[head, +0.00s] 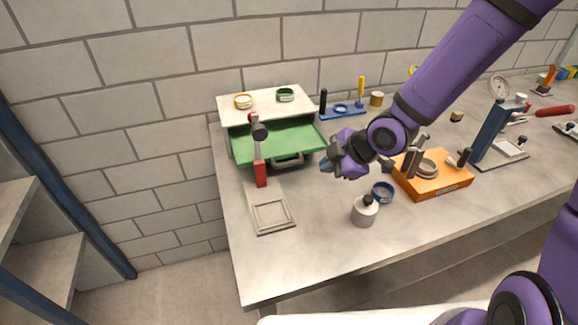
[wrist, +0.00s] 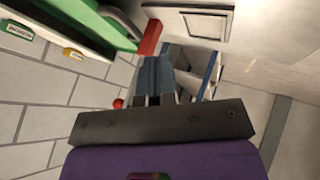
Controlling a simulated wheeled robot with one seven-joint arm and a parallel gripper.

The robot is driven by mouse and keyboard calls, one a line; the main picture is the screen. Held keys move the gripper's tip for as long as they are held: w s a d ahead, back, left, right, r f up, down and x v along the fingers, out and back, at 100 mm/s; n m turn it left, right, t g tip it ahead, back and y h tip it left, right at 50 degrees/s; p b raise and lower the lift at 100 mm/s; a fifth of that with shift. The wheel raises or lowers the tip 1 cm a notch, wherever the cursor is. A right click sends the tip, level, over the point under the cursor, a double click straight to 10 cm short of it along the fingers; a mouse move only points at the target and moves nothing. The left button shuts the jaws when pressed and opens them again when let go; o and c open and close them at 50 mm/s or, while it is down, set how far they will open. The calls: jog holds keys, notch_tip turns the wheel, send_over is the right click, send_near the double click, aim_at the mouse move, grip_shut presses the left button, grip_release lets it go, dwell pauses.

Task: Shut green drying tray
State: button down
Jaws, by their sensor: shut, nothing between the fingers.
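The green drying tray (head: 275,141) is pulled out from the front of a white cabinet (head: 228,108) at the back left of the table. Its grey handle (head: 288,161) is on the front edge. In the wrist view the green tray (wrist: 85,20) and its handle (wrist: 120,22) show at the upper left. My gripper (head: 326,166) is just right of the tray's front corner, apart from the handle as far as I can tell. In the wrist view my gripper (wrist: 156,68) has its fingers together with nothing between them.
A stand with a red block (head: 261,174) and a square frame (head: 272,214) stands in front of the tray's left part. A grey bottle (head: 364,211), a blue ring (head: 383,192) and an orange box (head: 435,180) are to the right. The table's front left is clear.

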jog(key=x, duration=1)
jog(key=shift+w+a+f, duration=0.1)
jog(key=shift+a, duration=0.3)
jog(key=shift+w+a+r, duration=0.15)
jog(key=shift+w, duration=0.4)
jog(key=shift+w+a+r, duration=0.1)
jog(key=shift+w+r, duration=0.05)
jog(key=shift+w, duration=0.4)
jog(key=shift+w+a+r, duration=0.15)
jog(key=shift+w+a, duration=0.05)
jog(key=shift+w, duration=0.45)
